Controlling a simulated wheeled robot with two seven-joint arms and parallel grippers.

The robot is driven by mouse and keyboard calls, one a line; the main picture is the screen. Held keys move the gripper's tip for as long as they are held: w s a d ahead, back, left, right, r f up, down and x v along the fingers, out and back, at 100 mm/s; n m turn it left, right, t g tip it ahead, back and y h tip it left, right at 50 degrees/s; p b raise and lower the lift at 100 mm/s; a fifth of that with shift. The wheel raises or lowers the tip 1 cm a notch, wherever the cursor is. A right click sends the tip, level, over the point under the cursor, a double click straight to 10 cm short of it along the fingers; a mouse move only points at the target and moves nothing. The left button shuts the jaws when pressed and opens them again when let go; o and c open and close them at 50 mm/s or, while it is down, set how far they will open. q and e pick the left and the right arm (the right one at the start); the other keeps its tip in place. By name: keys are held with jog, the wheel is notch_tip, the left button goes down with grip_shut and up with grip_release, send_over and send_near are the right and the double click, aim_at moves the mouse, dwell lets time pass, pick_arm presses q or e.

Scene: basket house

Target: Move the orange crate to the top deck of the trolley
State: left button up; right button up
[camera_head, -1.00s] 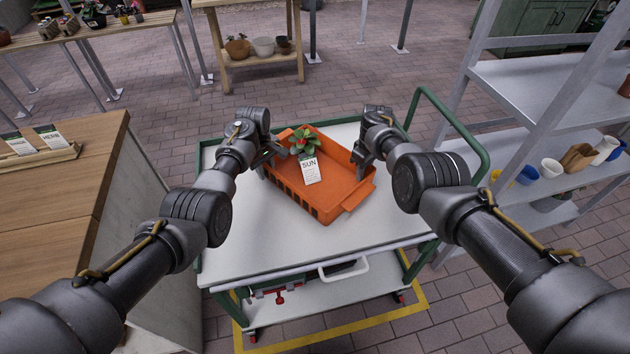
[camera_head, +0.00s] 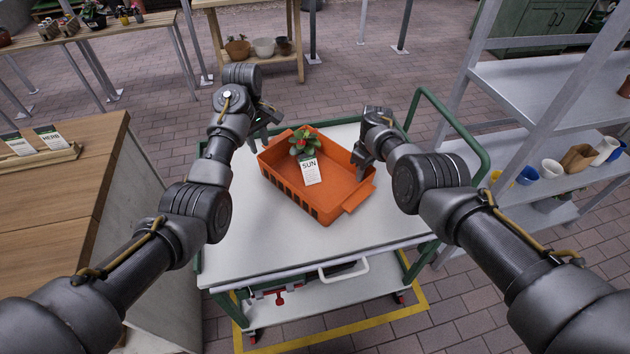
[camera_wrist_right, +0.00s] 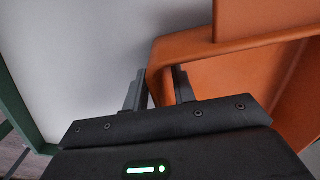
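The orange crate (camera_head: 327,202) stands turned at an angle on the white top deck (camera_head: 240,238) of the green-framed trolley (camera_head: 455,124). It holds a small leafy plant (camera_head: 304,140) with red on it and a white "SUN" card (camera_head: 311,172). My left gripper (camera_head: 268,128) is open and empty, above and apart from the crate's far left corner. My right gripper (camera_head: 362,163) is at the crate's right end. In the right wrist view its fingers (camera_wrist_right: 160,88) are close together on either side of the crate's orange rim (camera_wrist_right: 158,62).
A wooden counter (camera_head: 60,200) with cards stands close on the left. A grey metal shelf (camera_head: 530,100) with pots and cups stands close on the right. The trolley's lower deck (camera_head: 325,296) shows below the front edge. Bare deck surrounds the crate.

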notch_tip(320, 180, up, 12)
jog(key=shift+w+d, duration=0.2)
dwell(0.4)
dwell(0.4)
